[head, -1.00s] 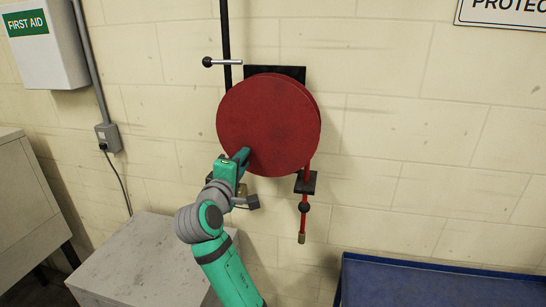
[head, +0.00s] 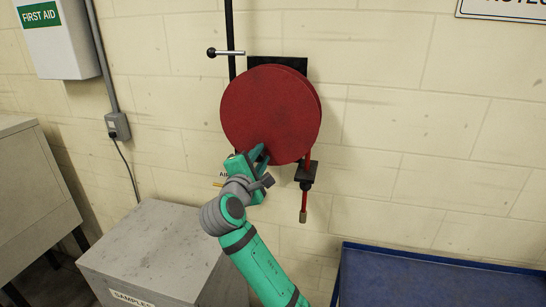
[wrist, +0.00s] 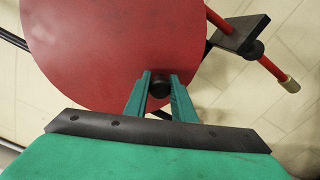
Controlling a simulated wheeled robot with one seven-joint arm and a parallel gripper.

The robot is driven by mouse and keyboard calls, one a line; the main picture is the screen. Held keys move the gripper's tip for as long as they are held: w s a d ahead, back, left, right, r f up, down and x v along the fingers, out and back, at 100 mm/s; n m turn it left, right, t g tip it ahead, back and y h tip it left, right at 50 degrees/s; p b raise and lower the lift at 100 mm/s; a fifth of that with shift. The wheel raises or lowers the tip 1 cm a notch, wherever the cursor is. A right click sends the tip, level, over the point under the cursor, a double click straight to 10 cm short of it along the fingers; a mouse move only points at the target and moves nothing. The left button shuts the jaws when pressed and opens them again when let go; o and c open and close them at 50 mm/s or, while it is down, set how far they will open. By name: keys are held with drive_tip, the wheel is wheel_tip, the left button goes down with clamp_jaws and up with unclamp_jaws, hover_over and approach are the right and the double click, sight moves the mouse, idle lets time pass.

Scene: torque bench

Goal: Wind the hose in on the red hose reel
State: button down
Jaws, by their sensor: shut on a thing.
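The red hose reel (head: 268,112) is fixed to the wall on a black plate (head: 283,63). My gripper (head: 262,153) is at the lower part of its front disc. In the wrist view its two green fingers are shut on a black crank knob (wrist: 159,86) standing out near the disc's edge. The knob is hidden in the head view. The red hose (head: 304,202) hangs through a black guide (head: 306,174) at the reel's lower right. A short length with a brass end (wrist: 291,85) shows below the guide, and a black ball sits just under it.
A black pipe with a lever valve (head: 228,53) runs up the wall left of the reel. A grey box (head: 150,250) stands below left, a blue bench or tray (head: 440,275) below right.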

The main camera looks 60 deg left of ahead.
drive_tip(key=shift+f, duration=0.1)
idle(0.4)
drive_tip(key=c, duration=1.5)
unclamp_jaws()
drive_tip(key=v, duration=1.1)
drive_tip(key=shift+w, duration=0.1)
